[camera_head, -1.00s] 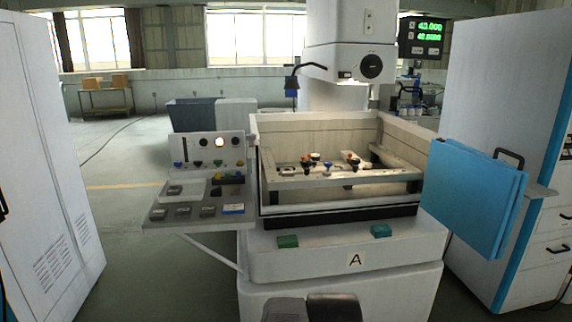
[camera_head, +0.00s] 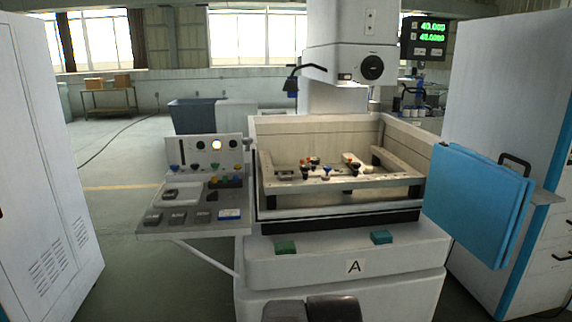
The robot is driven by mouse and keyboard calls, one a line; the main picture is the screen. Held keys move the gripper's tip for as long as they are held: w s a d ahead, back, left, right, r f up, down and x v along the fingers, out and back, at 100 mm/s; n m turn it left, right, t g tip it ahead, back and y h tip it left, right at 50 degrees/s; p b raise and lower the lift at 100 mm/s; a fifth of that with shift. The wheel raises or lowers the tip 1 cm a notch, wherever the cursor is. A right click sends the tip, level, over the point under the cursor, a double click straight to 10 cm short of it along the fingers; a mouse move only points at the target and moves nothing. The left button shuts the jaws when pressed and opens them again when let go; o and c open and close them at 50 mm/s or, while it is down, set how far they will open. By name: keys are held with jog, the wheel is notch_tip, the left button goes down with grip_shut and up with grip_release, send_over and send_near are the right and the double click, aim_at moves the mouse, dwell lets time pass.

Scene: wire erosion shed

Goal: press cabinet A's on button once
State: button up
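Machine cabinet A (camera_head: 300,256), a white machine with an "A" label on its front, stands in the middle ahead of me. Its control panel (camera_head: 205,155) juts out at the left, with several small coloured knobs and buttons, a lit round lamp (camera_head: 216,145) and dark keys on the sloped lower part. Which one is the on button is too small to tell. Two green pads (camera_head: 285,247) sit on the front ledge. My gripper is not clearly seen; a dark shape at the bottom centre looks like part of my own body.
Another white cabinet (camera_head: 45,160) stands close at the left. The floor between the left cabinet and the control panel is clear. A digital readout (camera_head: 424,38) hangs at the upper right.

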grip_shut()
dwell(1.6)
